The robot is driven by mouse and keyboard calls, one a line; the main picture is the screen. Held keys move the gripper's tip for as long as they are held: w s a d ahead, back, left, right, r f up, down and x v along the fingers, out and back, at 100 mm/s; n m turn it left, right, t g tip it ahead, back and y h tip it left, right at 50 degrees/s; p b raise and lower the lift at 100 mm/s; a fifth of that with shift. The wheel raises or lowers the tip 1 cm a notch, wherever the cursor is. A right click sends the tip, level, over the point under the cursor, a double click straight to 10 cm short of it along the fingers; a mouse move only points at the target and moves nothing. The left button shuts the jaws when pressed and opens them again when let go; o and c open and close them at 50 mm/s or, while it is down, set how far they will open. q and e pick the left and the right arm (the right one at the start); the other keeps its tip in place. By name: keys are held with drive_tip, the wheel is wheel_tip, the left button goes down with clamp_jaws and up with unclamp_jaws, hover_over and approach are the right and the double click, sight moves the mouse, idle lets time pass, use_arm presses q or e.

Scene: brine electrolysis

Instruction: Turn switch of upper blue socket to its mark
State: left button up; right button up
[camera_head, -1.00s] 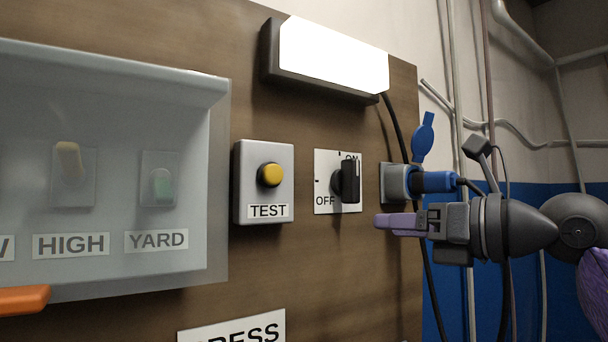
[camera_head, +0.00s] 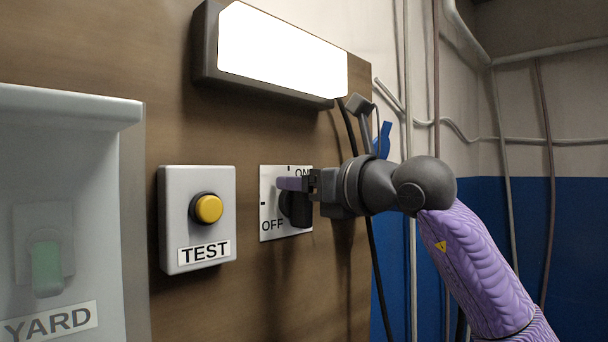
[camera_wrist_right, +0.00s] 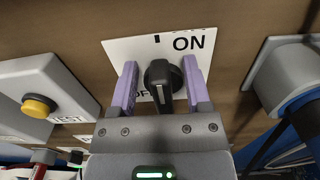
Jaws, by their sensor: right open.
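The black rotary switch (camera_head: 299,209) sits on a white plate (camera_head: 270,228) lettered ON and OFF, with short black marks at its top and left edges. In the right wrist view the black knob (camera_wrist_right: 160,82) lies between the two purple fingers of my right gripper (camera_wrist_right: 160,76). The fingers stand apart, one on each side of the knob; I cannot tell whether they touch it. In the head view my right gripper (camera_head: 294,184) covers part of the knob and the ON lettering. A blue socket lid (camera_head: 384,140) shows behind my wrist. My left gripper is out of view.
A grey TEST box (camera_head: 172,215) with a yellow button (camera_head: 208,209) is left of the switch. A bright lamp (camera_head: 280,50) is above. A grey socket housing (camera_wrist_right: 285,72) with a blue connector (camera_wrist_right: 303,106) is close on the right in the wrist view. Black cables hang nearby.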

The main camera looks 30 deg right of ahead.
sight(274, 203)
clamp_jaws()
idle(0.4)
drive_tip(key=n, duration=0.4)
drive_tip(key=a+f+n, duration=0.1)
drive_tip(key=n, duration=0.4)
drive_tip(key=a+n, duration=0.1)
drive_tip(key=n, duration=0.3)
drive_tip(key=shift+s+a+f+n, duration=0.2)
drive_tip(key=shift+s+f+n, duration=0.15)
drive_tip(key=shift+f+n, duration=0.05)
drive_tip(key=shift+a+f+n+b, duration=0.1)
drive_tip(key=shift+f+n+b, duration=0.15)
drive_tip(key=shift+n, duration=0.75)
drive_tip(key=shift+f+n+b, duration=0.1)
drive_tip(key=shift+f+n, duration=0.15)
drive_tip(key=shift+n, duration=0.75)
drive_tip(key=shift+f, duration=0.1)
unclamp_jaws()
